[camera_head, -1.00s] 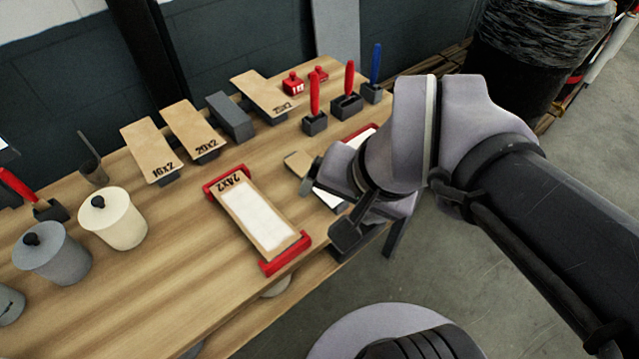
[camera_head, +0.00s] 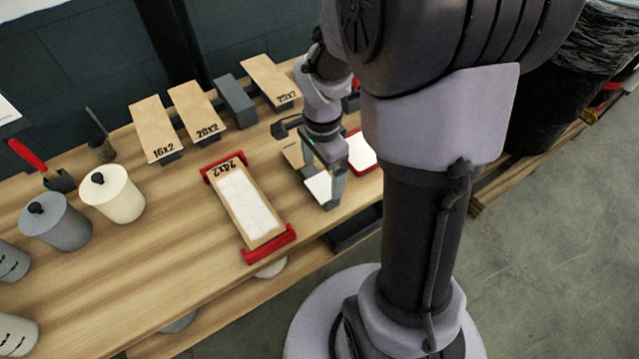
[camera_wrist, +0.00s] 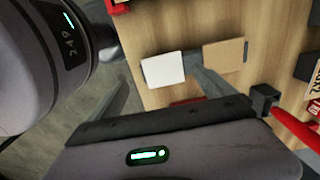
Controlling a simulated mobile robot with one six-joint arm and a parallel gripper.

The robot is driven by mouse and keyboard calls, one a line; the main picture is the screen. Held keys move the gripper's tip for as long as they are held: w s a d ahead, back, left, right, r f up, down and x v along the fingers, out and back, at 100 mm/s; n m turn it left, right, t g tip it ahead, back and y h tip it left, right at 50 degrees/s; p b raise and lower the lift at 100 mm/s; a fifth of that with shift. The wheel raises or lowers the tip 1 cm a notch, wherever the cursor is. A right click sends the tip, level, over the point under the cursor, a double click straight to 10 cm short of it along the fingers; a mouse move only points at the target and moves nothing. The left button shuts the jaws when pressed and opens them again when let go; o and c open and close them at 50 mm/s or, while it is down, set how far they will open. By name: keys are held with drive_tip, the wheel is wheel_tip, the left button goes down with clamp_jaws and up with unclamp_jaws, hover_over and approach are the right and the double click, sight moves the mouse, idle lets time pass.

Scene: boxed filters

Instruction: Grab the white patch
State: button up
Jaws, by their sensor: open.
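The white patch (camera_wrist: 163,68) is a small square on a grey block in the wrist view; in the head view, it (camera_head: 319,187) shows near the table's front edge. A tan patch (camera_wrist: 223,56) lies on the same block, to its right. My gripper (camera_wrist: 164,92) is open and empty, its two fingers spread on either side of the white patch's near side. In the head view, my gripper (camera_head: 324,172) points down over the block, partly covering it. I cannot tell its exact height above the patch.
A 24x2 board (camera_head: 247,205) with a pale, mottled surface sits between red end holders, left of my gripper. A red-edged tray (camera_head: 362,170) with a white surface is close on the right. Lidded jars (camera_head: 113,195) stand at left.

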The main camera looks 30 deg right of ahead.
sight(323, 187)
drive_tip(key=f+b, duration=0.2)
drive_tip(key=f, duration=0.3)
drive_tip(key=shift+w+d+f+b, duration=0.2)
drive_tip(key=shift+w+d+b, duration=0.15)
drive_tip(key=shift+d+b, duration=0.05)
drive_tip(key=shift+r, duration=0.2)
drive_tip(key=shift+f, duration=0.1)
